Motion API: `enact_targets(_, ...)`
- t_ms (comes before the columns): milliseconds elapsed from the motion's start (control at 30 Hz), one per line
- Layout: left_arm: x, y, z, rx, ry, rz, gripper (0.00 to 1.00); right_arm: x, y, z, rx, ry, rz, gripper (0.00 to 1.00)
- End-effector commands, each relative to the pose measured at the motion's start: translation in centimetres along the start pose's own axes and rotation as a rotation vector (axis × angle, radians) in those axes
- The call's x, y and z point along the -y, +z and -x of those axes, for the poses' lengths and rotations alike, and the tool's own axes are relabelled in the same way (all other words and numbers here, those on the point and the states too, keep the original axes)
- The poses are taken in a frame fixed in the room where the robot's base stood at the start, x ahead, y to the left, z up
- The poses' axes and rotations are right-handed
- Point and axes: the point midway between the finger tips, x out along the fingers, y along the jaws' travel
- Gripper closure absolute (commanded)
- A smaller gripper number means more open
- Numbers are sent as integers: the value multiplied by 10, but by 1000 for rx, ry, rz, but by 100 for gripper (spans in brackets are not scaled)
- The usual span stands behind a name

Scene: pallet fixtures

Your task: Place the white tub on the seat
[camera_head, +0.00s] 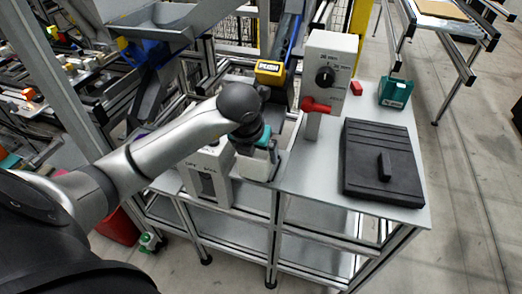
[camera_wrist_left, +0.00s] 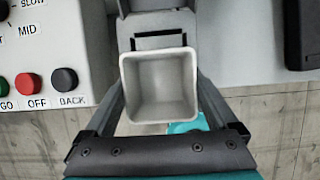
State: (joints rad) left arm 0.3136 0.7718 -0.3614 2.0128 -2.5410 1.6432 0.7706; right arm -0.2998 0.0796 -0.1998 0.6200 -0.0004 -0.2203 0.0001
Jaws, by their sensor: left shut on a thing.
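My left gripper (camera_head: 262,148) reaches down over the front edge of the grey table. It is shut on the white tub (camera_head: 258,168), which is partly hidden by the gripper in the head view. In the left wrist view the tub (camera_wrist_left: 160,88) is square, open at the top and empty, with a finger of my left gripper (camera_wrist_left: 160,70) along each side. A pale grey fixture (camera_wrist_left: 155,22) with a dark slot lies right beyond the tub; it may be the seat. I cannot tell whether the tub touches it. My right gripper is not in view.
A white control box (camera_wrist_left: 50,50) with red, black and green buttons stands close on the left. On the table (camera_head: 300,172) are a dial box (camera_head: 328,75) with a red handle, a black lidded case (camera_head: 382,160) and a green bin (camera_head: 395,92). A yellow device (camera_head: 269,72) is behind.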

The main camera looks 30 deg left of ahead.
Motion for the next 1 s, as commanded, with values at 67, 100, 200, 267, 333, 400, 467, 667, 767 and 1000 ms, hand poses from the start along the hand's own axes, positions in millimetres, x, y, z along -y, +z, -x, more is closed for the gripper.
enact_targets(67,0,5,-5,2,-1,3,64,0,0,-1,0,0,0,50)
enact_targets(100,0,8,-9,1,-1,2,64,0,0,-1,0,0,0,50)
enact_targets(200,1,15,-20,-1,-2,2,64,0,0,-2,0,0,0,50)
enact_targets(267,0,17,-26,0,-1,2,64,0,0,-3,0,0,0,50)
enact_targets(333,0,19,-32,0,-1,1,64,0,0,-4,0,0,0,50)
enact_targets(400,0,20,-34,1,-1,-1,64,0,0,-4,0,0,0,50)
enact_targets(467,0,21,-34,1,-1,-1,64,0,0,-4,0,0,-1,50)
enact_targets(667,0,21,-34,1,-1,-1,64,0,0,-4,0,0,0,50)
enact_targets(767,0,19,-37,1,0,-1,64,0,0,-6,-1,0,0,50)
enact_targets(1000,0,20,-36,0,0,-1,0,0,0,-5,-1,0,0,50)
